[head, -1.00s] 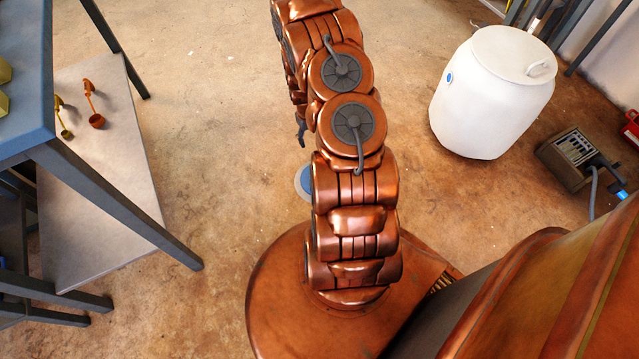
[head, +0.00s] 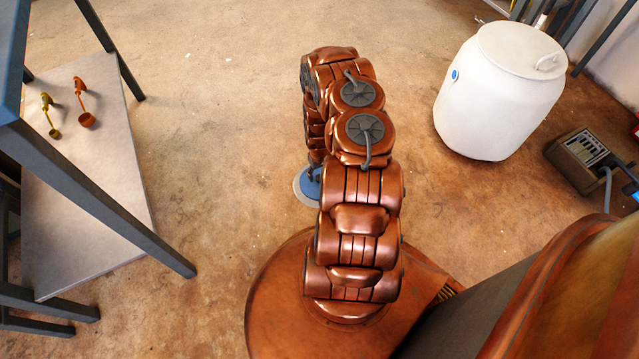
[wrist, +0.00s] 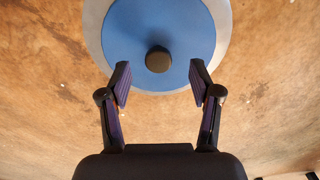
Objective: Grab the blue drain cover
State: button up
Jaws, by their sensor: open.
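The blue drain cover (wrist: 130,35) is a round blue disc with a pale grey rim and a dark round knob (wrist: 158,60) at its middle. It lies on the floor. In the wrist view my gripper (wrist: 160,78) is open, its two fingers apart on either side of the knob, with the knob just past the fingertips. I cannot tell how high the fingers are above the disc. In the head view the drain cover (head: 303,187) shows only in part beside my base, the rest hidden by my arm.
A white barrel (head: 495,95) stands at the upper right. A dark grey box-like device (head: 585,155) is right of it. A table (head: 100,185) with a low shelf (head: 95,225) stands at the left, holding two scoops (head: 85,118). The floor between is clear.

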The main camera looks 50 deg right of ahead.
aim_at(319, 178)
jog(key=f, duration=0.1)
jog(key=f+b, duration=0.2)
jog(key=shift+w+d+f, duration=0.2)
jog(key=shift+w+f, duration=0.05)
jog(key=shift+f+b, duration=0.45)
jog(key=shift+f, duration=0.15)
grip_shut()
